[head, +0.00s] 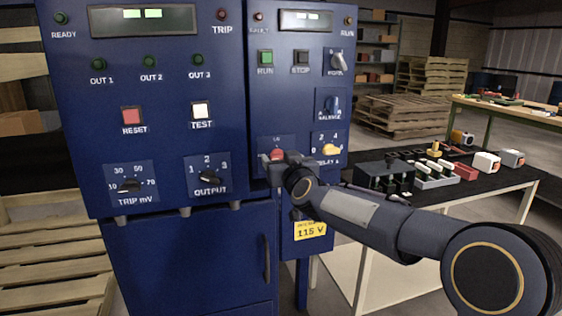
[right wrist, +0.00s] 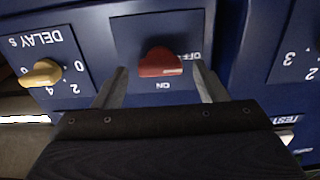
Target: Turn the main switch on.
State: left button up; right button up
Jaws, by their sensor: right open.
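The main switch (head: 277,154) is a red knob low on the narrower right-hand blue panel in the head view. In the right wrist view the red knob (right wrist: 160,63) sits on a dark plate marked OFF and ON, seen upside down. Its pale mark is at its right end, on the side of the word OFF. My right gripper (right wrist: 160,75) is open, with one finger on each side of the knob and visible gaps between. In the head view my right gripper (head: 274,168) is at the panel and partly covers the switch plate. My left gripper is not in view.
A yellow DELAY knob (head: 332,149) is close beside the switch. The OUTPUT knob (head: 208,177) is on the wider panel to the left. A dark-topped table (head: 455,190) with several devices stands at right, below and behind my right arm. Pallets (head: 400,118) are farther back.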

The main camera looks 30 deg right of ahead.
jog(key=shift+w+d, duration=0.15)
jog(key=shift+w, duration=0.4)
jog(key=shift+c, duration=0.3)
jog(key=c, duration=0.9)
